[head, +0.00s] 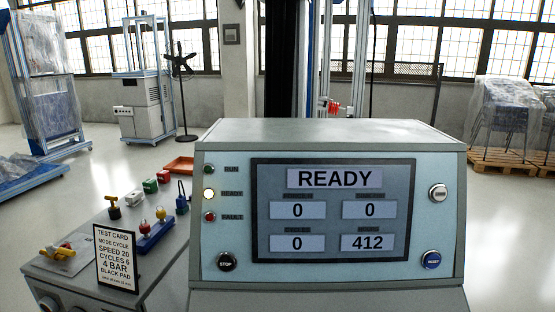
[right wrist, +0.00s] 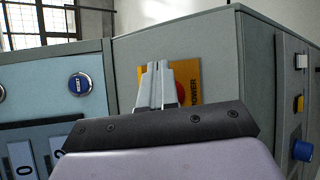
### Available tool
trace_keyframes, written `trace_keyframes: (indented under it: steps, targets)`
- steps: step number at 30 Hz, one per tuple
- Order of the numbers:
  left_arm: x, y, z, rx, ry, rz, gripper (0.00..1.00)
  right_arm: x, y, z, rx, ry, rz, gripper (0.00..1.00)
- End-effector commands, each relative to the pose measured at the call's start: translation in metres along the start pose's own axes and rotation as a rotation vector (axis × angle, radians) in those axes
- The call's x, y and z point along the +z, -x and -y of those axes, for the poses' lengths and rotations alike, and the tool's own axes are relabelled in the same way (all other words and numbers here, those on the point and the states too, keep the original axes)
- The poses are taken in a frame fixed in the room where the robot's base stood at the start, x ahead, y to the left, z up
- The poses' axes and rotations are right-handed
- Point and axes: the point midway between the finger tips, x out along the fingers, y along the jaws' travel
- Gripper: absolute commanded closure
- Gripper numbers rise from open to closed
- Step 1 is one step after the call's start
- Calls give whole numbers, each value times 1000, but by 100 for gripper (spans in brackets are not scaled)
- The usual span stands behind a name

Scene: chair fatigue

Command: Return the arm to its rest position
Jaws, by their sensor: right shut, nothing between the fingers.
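My right gripper (right wrist: 158,72) shows only in the right wrist view. Its two pale fingers are together with nothing between them. They point at the side of a grey control cabinet, in front of a yellow POWER plate (right wrist: 190,72) with a red part (right wrist: 182,92) mostly hidden behind the fingers. I cannot tell whether the fingers touch it. In the head view the control console (head: 330,140) stands straight ahead. Its screen (head: 333,210) reads READY, with 0, 0, 0 and 412, and the READY lamp is lit. Neither gripper shows in the head view.
A blue RESET button (right wrist: 80,85) is left of my fingers, and a blue knob (right wrist: 302,150) is on the right-hand face. A bench with a test card (head: 116,258), several small fittings and a red tray (head: 180,164) stands left of the console. Open floor lies behind.

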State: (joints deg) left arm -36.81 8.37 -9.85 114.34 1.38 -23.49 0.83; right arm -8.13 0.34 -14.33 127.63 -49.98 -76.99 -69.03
Motion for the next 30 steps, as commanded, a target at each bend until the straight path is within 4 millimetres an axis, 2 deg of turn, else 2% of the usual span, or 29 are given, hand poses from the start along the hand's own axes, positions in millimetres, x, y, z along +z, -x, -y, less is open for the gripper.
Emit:
trace_keyframes:
  steps: [1,3,11,18,23,24,30]
  targets:
    - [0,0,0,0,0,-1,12,-2,1,16,-48,-76,-33,100]
    - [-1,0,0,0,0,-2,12,-4,4,35,-113,-185,-75,100]
    - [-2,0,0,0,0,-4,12,-13,28,102,-396,-584,-170,100]
    - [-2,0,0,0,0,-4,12,-18,71,160,-735,-961,-157,100]
    - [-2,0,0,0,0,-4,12,-18,108,189,-967,-1172,-84,100]
    - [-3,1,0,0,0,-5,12,-27,98,187,-939,-1181,-118,100]
    - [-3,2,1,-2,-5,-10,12,-56,72,191,-852,-1243,-253,100]
